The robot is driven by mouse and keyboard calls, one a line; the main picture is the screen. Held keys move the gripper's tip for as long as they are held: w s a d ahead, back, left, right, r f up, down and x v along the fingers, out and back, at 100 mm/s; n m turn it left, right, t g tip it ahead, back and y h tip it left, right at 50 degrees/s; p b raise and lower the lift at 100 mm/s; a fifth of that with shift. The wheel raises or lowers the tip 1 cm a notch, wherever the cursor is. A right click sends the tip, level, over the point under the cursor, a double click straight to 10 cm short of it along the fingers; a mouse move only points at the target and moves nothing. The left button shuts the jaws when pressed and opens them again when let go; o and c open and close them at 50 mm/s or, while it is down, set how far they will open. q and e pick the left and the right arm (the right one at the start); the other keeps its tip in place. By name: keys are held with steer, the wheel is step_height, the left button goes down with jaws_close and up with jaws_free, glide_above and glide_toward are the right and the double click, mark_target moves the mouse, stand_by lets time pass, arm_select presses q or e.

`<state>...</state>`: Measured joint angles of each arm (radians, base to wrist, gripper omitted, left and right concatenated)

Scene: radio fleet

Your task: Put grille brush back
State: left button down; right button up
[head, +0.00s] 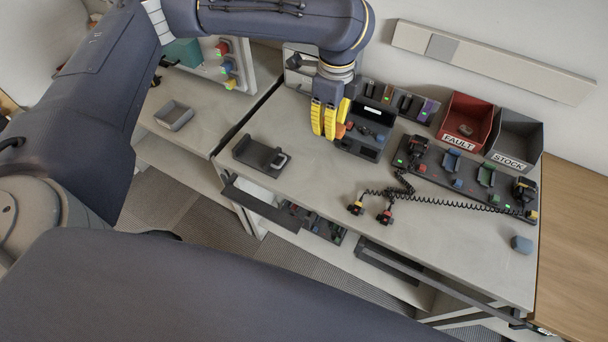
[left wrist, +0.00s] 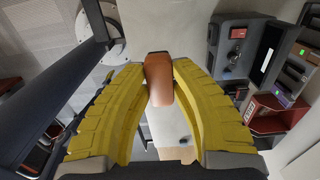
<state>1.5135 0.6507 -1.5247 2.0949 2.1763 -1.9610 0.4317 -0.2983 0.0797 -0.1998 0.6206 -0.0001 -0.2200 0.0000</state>
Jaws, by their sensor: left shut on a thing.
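My left gripper (head: 325,122) has yellow fingers and comes down over the back of the grey bench, beside a dark box. It is shut on an orange-brown piece, which I take to be the grille brush (left wrist: 158,80); it shows between the yellow fingertips in the left wrist view. Its far end and any bristles are hidden. In the head view an orange bit (head: 341,131) shows just right of the fingers. The dark box (head: 369,114), with a screen and slots, stands close to the right of the gripper. My right gripper is not in view.
A red FAULT bin (head: 465,120) and grey STOCK bin (head: 514,137) stand at the back right. A rack of radios (head: 440,165) and coiled cords (head: 440,198) lie before them. A black cradle (head: 260,156) sits at the left.

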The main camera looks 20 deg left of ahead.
mark_target(320, 181)
arm_select(q)
steer(key=shift+s+a+f, duration=0.15)
steer(key=shift+s, duration=0.15)
steer(key=shift+s+a+f, duration=0.1)
steer(key=shift+s+f, duration=0.05)
steer(key=shift+f, duration=0.2)
step_height(320, 181, down, 19)
steer(key=shift+a+f, duration=0.1)
stand_by(0.4)
steer(key=c, duration=1.2)
jaws_free()
steer(key=shift+c, duration=0.2)
step_height(320, 181, up, 12)
